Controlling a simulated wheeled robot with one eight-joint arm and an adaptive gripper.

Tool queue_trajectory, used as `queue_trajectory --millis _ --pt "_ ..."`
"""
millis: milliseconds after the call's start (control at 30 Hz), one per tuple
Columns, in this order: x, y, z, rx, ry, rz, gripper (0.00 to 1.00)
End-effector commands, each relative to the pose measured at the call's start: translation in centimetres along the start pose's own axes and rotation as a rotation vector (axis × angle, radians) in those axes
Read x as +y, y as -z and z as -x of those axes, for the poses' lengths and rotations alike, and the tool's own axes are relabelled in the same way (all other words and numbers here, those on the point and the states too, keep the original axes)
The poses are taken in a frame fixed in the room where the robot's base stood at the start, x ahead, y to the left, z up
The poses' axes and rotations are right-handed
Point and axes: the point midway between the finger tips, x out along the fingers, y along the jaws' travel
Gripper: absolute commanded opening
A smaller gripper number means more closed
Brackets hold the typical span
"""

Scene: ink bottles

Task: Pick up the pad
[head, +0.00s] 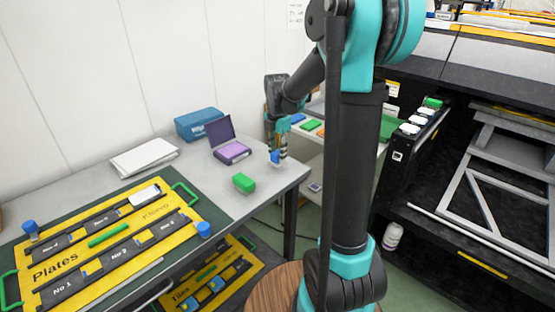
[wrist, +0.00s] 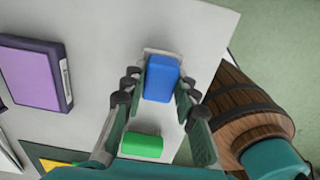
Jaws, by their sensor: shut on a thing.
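A small blue pad-like block with a white base (wrist: 162,78) sits between the fingers of my gripper (wrist: 160,92) in the wrist view. My gripper is shut on it, one finger on each side. In the head view my gripper (head: 277,153) points down over the right part of the grey table, with the blue block (head: 275,157) partly hidden between its fingers. I cannot tell whether the block touches the table.
A yellow and black plate rack (head: 105,242) fills the left table. Open floor and a wooden barrel-like stool (wrist: 245,105) are right of the table edge.

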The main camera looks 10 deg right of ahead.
Motion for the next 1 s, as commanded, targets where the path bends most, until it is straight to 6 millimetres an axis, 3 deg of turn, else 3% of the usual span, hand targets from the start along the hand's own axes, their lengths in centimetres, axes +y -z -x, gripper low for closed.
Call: queue_trajectory --millis 400,600,800,1000 --pt "0.0 0.0 11.0 0.000 0.000 0.000 0.02" --pt "0.0 0.0 15.0 0.000 0.000 0.000 0.02" --pt "0.0 0.0 17.1 0.000 0.000 0.000 0.02" --pt "0.0 0.0 17.5 0.000 0.000 0.000 0.02"
